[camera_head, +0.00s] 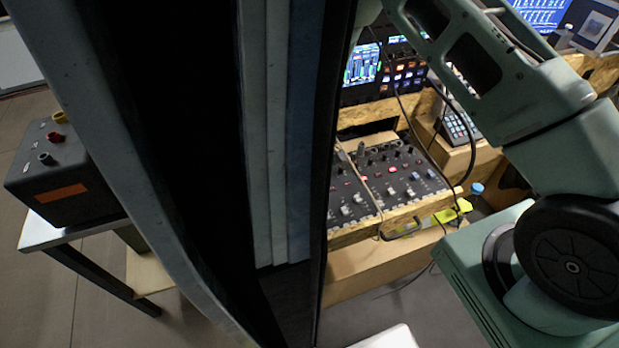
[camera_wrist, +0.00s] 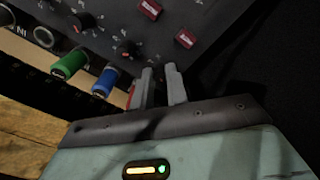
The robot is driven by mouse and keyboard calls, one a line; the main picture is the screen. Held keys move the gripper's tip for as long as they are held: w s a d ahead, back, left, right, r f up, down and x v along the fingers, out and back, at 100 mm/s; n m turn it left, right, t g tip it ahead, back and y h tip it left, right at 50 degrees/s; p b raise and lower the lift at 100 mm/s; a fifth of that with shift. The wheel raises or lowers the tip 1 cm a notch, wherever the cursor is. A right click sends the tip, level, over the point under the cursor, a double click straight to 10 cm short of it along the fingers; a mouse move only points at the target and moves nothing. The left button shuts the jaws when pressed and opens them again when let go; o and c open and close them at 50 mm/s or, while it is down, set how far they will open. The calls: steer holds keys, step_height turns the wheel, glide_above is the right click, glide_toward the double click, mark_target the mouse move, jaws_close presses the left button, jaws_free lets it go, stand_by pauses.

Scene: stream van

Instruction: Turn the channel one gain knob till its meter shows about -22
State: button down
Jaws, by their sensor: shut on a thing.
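In the wrist view my gripper (camera_wrist: 160,72) has its two fingers close together at the dark mixer panel (camera_wrist: 105,22). It is shut on a small knob, which the fingers mostly hide; I cannot read its channel label. In the head view the mixer (camera_head: 400,180) lies on a wooden desk, with several knobs and faders. A screen (camera_head: 362,64) behind it shows green meter bars, too small to read. My gripper is out of sight there.
A green plug (camera_wrist: 69,64), a blue plug (camera_wrist: 104,82) and a bit of red stand close left of my fingers. A large dark, grey-edged upright panel (camera_head: 270,130) blocks much of the head view. A keypad (camera_head: 458,128) sits right of the mixer.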

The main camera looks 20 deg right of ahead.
steer(key=m+b, duration=0.3)
steer(key=m, duration=0.3)
steer(key=shift+m, duration=0.3)
stand_by(0.4)
steer(key=c, duration=1.4)
jaws_free()
step_height(320, 180, up, 18)
steer(key=b, duration=0.2)
steer(key=shift+f+b, duration=0.25)
steer(key=shift+b, duration=0.05)
